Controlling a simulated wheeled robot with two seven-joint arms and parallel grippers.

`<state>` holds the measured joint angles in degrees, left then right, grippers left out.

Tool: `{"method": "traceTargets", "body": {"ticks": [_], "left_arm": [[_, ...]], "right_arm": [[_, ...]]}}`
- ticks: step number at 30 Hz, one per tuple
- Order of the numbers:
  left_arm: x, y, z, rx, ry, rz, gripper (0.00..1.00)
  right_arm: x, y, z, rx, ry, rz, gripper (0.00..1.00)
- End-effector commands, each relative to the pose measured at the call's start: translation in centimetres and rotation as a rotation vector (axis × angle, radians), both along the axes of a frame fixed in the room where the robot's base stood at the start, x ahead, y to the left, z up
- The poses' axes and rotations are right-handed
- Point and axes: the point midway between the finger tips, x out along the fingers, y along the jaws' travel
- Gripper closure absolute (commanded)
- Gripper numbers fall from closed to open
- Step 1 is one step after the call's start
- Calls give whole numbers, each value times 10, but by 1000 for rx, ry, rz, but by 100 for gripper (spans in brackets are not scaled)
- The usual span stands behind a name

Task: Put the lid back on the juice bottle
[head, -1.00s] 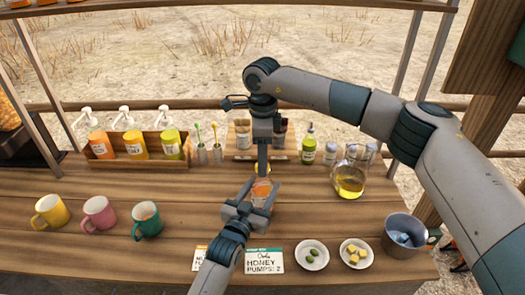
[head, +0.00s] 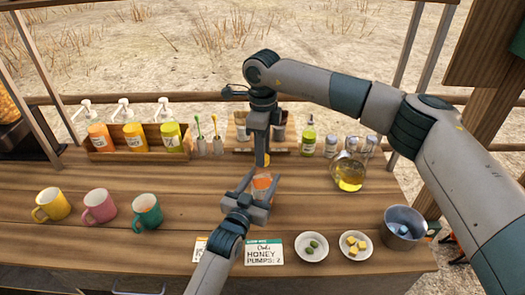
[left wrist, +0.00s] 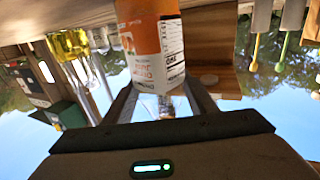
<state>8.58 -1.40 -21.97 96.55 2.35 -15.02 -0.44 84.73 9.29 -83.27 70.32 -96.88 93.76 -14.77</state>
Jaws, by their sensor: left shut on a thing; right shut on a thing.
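The juice bottle (head: 263,183), with an orange label, stands upright near the middle of the counter. My left gripper (head: 252,190) is shut on it from the front. In the left wrist view the bottle (left wrist: 155,45) shows upside down with its orange and white label between the fingers (left wrist: 160,100). My right gripper (head: 262,160) points straight down just above the bottle. A small yellow-orange piece (head: 267,159) shows at its fingertips, likely the lid, mostly hidden by the fingers. I cannot tell whether it touches the bottle's neck.
Mugs (head: 98,207) stand at left. A pump-bottle rack (head: 139,159) and a wooden holder (head: 243,152) stand at the back. A glass jug (head: 349,176) is right of the bottle. Cards (head: 264,252), small bowls (head: 312,258) and a metal bucket (head: 402,229) line the front.

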Motion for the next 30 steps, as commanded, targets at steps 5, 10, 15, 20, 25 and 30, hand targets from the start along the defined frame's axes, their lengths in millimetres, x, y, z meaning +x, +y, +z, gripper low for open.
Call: {"method": "traceTargets", "body": {"ticks": [5,10,15,20,25,30], "left_arm": [[0,0,0,1,1,0,100],[0,0,0,1,1,0,100],[0,0,0,1,1,0,100],[0,0,0,1,1,0,100],[0,0,0,1,1,0,100],[0,0,0,1,1,0,100]], "right_arm": [[0,0,0,0,0,-174,97],[0,0,0,0,0,-170,56],[0,0,0,0,0,-169,51],[0,0,1,0,0,-168,51],[0,0,11,1,-1,-168,51],[1,0,30,0,-2,-168,51]]}}
